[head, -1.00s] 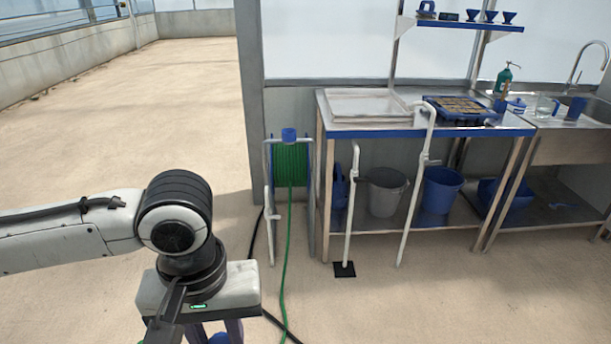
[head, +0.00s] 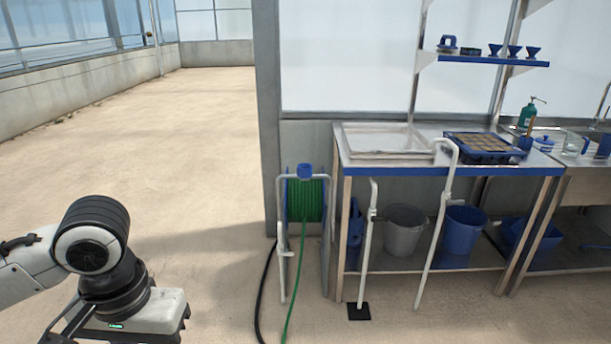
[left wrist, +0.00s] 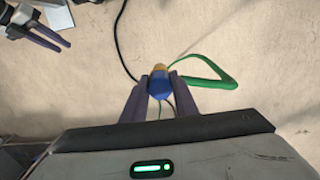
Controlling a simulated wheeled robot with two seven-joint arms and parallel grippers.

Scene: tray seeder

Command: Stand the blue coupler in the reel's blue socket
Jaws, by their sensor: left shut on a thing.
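The blue coupler (left wrist: 159,86) has a yellow-orange end and sits between the fingers of my left gripper (left wrist: 161,92) in the left wrist view. The gripper is shut on it, above bare floor. A green hose (left wrist: 205,80) loops beside the coupler; where they join is unclear. In the head view, my left wrist shows at bottom left, with its fingers below the frame. The hose reel (head: 306,203), wound with green hose, stands ahead by the wall end, with the blue socket (head: 305,171) on top. Dark fingers of my right gripper (left wrist: 48,36) show at the left wrist view's top left.
A steel bench (head: 450,172) stands right of the reel, holding a pale tray (head: 385,156) and a blue seed tray (head: 488,158). White pipes (head: 364,250) rise in front of it. A black hose (head: 262,285) lies by the reel. The floor left is clear.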

